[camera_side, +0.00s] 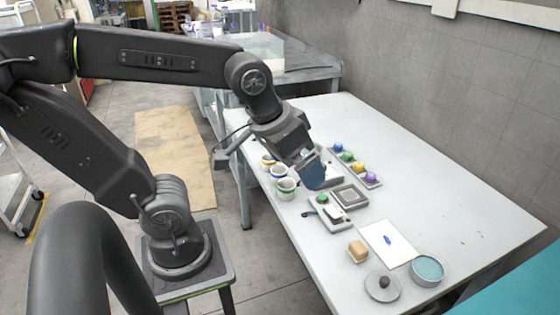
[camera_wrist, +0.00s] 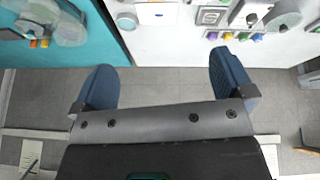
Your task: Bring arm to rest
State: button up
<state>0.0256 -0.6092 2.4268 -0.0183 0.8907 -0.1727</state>
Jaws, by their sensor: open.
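My gripper (camera_side: 314,172) hangs over the near-left part of the white table (camera_side: 440,185) in the side view, its blue fingers near the small work items. The side view does not show clearly how far it is above them. In the wrist view my gripper (camera_wrist: 166,82) shows two blue fingers spread wide apart with nothing between them. Grey floor and the table's edge lie beyond the fingers there.
Several small jars (camera_side: 286,189), a strip of coloured knobs (camera_side: 371,180), a tan block (camera_side: 358,251), a white sheet (camera_side: 385,238), a grey lid (camera_side: 382,288) and a teal-filled tin (camera_side: 428,270) stand on the table. The table's right side is clear.

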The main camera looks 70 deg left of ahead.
jog(key=shift+s+a+m+t, duration=0.15)
jog(key=shift+s+a+m, duration=0.1)
jog(key=shift+s+m, duration=0.3)
jog(key=shift+s+a+m+t, duration=0.2)
jog(key=shift+s+m, duration=0.15)
jog(key=shift+s, duration=0.35)
